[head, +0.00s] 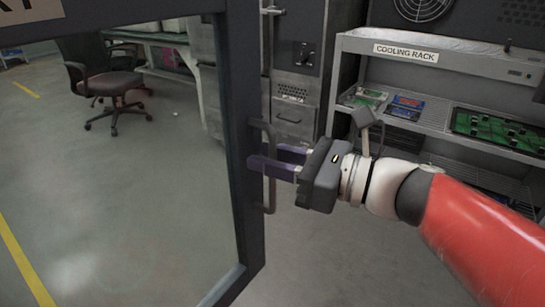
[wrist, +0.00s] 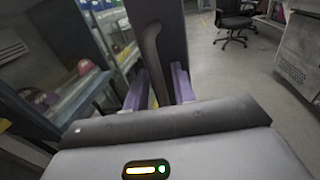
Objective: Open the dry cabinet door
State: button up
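The dry cabinet door (head: 239,150) is a dark frame around a clear pane in the head view. The floor and a chair show through the pane, so the door stands swung out. A curved bar handle (head: 269,190) is on the frame's right edge. My gripper (head: 268,158) is at this handle with its purple fingers apart. In the wrist view, the handle (wrist: 152,55) runs between the two fingers (wrist: 160,85), with a gap visible. Contact is unclear.
A cooling rack (head: 440,58) with circuit boards stands to the right of my gripper. A grey cabinet (head: 298,85) is behind the door edge. An office chair (head: 108,82) stands at back left. The floor (head: 130,190) at left is clear. Shelves with items (wrist: 85,85) show left in the wrist view.

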jog(key=shift+d, duration=0.1)
jog(key=v, duration=0.7)
jog(key=shift+s+d, duration=0.15)
jog(key=shift+d, duration=0.15)
jog(key=s+d+f+n+g+h, duration=0.1)
jog(key=s+f+n+h, duration=0.1)
jog(key=f+n+h, duration=0.4)
jog(key=s+f+n+g+h, duration=0.1)
jog(key=s+f+n+h, duration=0.2)
jog(key=f, duration=0.5)
jog(key=d+f+n+t+h, duration=0.1)
jog(key=d+f+n+h, duration=0.3)
jog(key=d+n+h, duration=0.4)
jog(key=d+n, duration=0.2)
jog(key=n, duration=0.3)
jog(key=shift+w+a+f, duration=0.1)
jog(key=shift+a, duration=0.05)
